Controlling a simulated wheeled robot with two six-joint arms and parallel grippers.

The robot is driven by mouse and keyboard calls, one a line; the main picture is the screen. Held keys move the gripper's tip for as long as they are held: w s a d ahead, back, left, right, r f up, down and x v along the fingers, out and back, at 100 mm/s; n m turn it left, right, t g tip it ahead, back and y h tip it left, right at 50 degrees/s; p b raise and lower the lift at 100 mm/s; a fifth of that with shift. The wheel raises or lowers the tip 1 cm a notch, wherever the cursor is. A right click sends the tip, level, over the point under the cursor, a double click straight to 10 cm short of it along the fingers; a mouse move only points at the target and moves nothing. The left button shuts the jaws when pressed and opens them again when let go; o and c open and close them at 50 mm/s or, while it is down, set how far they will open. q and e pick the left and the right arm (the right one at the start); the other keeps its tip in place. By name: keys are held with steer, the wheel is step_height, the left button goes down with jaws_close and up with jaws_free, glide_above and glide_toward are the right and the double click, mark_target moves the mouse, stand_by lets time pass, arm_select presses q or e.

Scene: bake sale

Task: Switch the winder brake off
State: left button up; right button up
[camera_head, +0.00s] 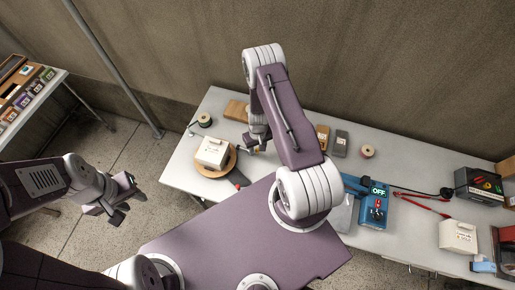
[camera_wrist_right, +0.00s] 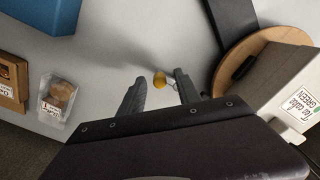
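No part in view is clearly labelled as a winder brake. A blue device (camera_head: 374,212) on the table carries a green-lit sign (camera_head: 378,187) that seems to read "OFF". My right gripper (camera_head: 256,147) is low over the table, left of the blue device and beside a white box (camera_head: 212,150) on a round wooden board (camera_head: 229,164). In the right wrist view its fingers (camera_wrist_right: 159,90) are open, with a small yellow knob-like thing (camera_wrist_right: 160,79) near and between the tips; contact cannot be told. My left gripper (camera_head: 117,207) is off the table's left side, apparently empty.
The white box (camera_wrist_right: 293,92) and board (camera_wrist_right: 230,58) stand close to the right gripper. A packaged item (camera_wrist_right: 58,98) lies on the other side.

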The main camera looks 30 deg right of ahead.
jaws_close()
steer(key=shift+a+f+m+b, duration=0.2)
steer(key=shift+m+b, duration=0.3)
steer(key=shift+b, duration=0.3)
steer(key=shift+s+r, duration=0.1)
steer(key=shift+r, duration=0.15)
jaws_free()
